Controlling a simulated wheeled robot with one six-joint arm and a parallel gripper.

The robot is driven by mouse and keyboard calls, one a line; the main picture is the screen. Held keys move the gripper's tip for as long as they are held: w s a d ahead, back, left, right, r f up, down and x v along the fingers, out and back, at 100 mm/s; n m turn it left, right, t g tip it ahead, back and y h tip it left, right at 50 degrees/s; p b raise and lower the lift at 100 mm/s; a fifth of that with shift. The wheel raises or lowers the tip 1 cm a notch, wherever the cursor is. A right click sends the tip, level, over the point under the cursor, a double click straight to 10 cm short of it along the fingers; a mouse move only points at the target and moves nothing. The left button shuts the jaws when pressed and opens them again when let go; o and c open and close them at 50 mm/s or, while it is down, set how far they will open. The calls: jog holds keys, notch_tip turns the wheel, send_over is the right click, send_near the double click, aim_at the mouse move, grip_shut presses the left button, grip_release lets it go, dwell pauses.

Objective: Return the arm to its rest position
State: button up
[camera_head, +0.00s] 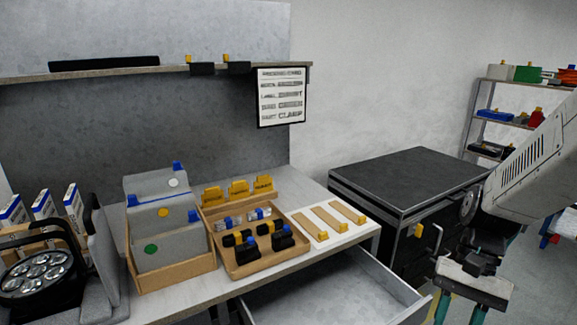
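My arm (535,170) reaches in from the right edge of the head view. My gripper (461,308) hangs at the lower right, in front of the black cabinet and to the right of the open drawer. Its two teal-tipped fingers stand apart with floor showing between them, so it looks open. Nothing shows between them, but the lowest part of the fingers is cut off by the picture's bottom edge.
A pulled-out drawer (402,312) juts from the workbench (312,190). On the bench are a par can (38,275), a grey divider box (172,275), a wooden tray (233,272) and a white board (318,246). A black cabinet (405,170) and a shelf rack (473,115) stand right.

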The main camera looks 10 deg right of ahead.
jog(key=s+a+r+n+t+h, duration=0.2)
jog(key=a+r+n+t, duration=0.1)
jog(key=r, duration=0.3)
jog(key=s+a+r+n+t+h, duration=0.1)
jog(key=a+r+n+t+h, duration=0.1)
jog(key=r, duration=0.4)
jog(key=a+n+t, duration=0.1)
jog(key=n, duration=0.1)
jog(key=shift+s+r+n+h, duration=0.2)
jog(key=shift+s+n+h, duration=0.1)
jog(key=shift+s, duration=0.05)
